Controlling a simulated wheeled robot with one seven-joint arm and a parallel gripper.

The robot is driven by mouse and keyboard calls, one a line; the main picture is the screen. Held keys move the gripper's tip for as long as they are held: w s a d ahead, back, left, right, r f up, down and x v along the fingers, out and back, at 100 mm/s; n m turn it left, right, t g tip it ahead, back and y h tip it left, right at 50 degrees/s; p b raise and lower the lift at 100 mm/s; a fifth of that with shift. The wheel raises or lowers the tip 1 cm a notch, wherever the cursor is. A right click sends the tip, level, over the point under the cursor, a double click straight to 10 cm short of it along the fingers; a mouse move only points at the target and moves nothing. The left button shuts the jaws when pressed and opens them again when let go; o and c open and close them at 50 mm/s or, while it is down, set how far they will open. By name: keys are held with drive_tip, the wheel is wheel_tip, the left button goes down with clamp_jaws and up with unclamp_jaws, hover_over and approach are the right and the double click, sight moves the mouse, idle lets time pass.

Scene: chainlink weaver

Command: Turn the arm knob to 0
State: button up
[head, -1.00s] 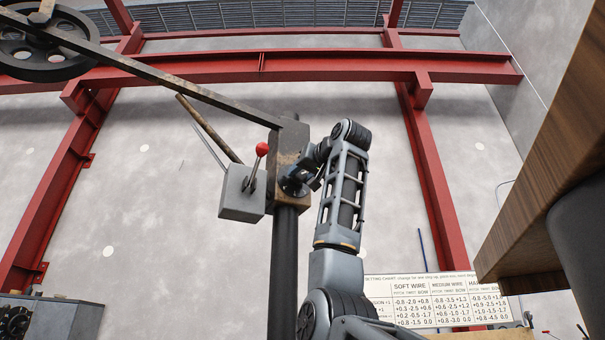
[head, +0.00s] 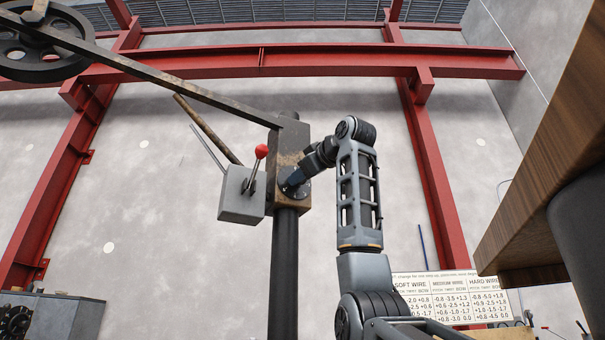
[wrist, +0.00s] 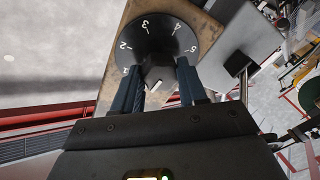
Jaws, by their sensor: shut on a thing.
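The arm knob (wrist: 157,77) sits in the middle of a dark round dial (wrist: 150,42) with pale numerals around its edge; 2, 3, 4 and 5 can be made out. In the wrist view my gripper (wrist: 158,72) has one finger on each side of the knob and is shut on it. The lower part of the dial is hidden by my fingers, and I cannot tell which numeral the knob points to. In the head view my gripper (head: 297,184) is at the dial on the right face of the rusty post head (head: 289,150).
A grey box (head: 240,194) with a red-ball lever (head: 261,151) stands just left of the post head. A long bar (head: 180,87) runs up left to a black wheel (head: 40,50). A wooden edge (head: 545,160) juts in at right. A setting chart (head: 440,293) is at lower right.

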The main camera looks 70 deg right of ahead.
drive_tip(key=shift+f+n, duration=0.1)
drive_tip(key=shift+n, duration=0.5)
drive_tip(key=o, duration=1)
drive_tip(key=shift+o, duration=0.2)
drive_tip(key=b+v, duration=0.2)
drive_tip(key=v, duration=0.5)
drive_tip(key=shift+s+a+b, duration=0.2)
drive_tip(key=shift+s+b, duration=0.1)
